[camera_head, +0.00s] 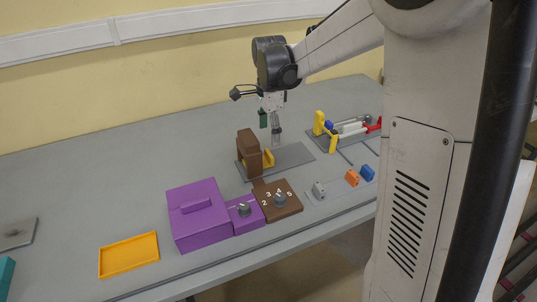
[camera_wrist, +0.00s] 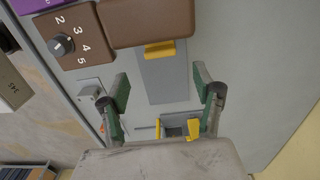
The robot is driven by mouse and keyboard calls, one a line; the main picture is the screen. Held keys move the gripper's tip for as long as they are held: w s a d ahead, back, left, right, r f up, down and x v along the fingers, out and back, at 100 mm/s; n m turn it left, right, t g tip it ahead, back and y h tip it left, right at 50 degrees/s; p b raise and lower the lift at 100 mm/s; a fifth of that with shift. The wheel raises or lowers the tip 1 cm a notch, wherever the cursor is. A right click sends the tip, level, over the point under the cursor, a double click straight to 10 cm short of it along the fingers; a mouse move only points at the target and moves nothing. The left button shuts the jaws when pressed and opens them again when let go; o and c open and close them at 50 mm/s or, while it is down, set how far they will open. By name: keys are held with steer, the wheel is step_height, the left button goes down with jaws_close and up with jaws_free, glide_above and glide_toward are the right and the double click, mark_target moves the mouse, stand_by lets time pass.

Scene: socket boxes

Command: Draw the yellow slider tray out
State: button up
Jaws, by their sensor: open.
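A brown block-shaped housing (camera_head: 248,150) stands on a grey plate (camera_head: 293,156). A yellow piece (camera_head: 268,158), the visible part of the slider, shows at its side. In the wrist view the yellow piece (camera_wrist: 160,50) sticks out from the edge of the brown housing (camera_wrist: 150,22), over the grey plate (camera_wrist: 166,80). The rest of the slider is hidden. My gripper (camera_head: 270,128) is above the plate, apart from the yellow piece. In the wrist view my gripper (camera_wrist: 160,86) is open and empty, its green-padded fingers either side of the plate.
A purple box (camera_head: 198,215) and a brown numbered dial box (camera_head: 277,200) stand in front of the housing. A shallow yellow-orange tray (camera_head: 129,255) lies at front left. A rack with yellow posts (camera_head: 319,122) stands at right.

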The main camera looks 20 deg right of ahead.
mark_target(269, 153)
step_height(269, 153, down, 10)
steer(key=shift+r+b, duration=0.25)
steer(key=shift+b, duration=0.25)
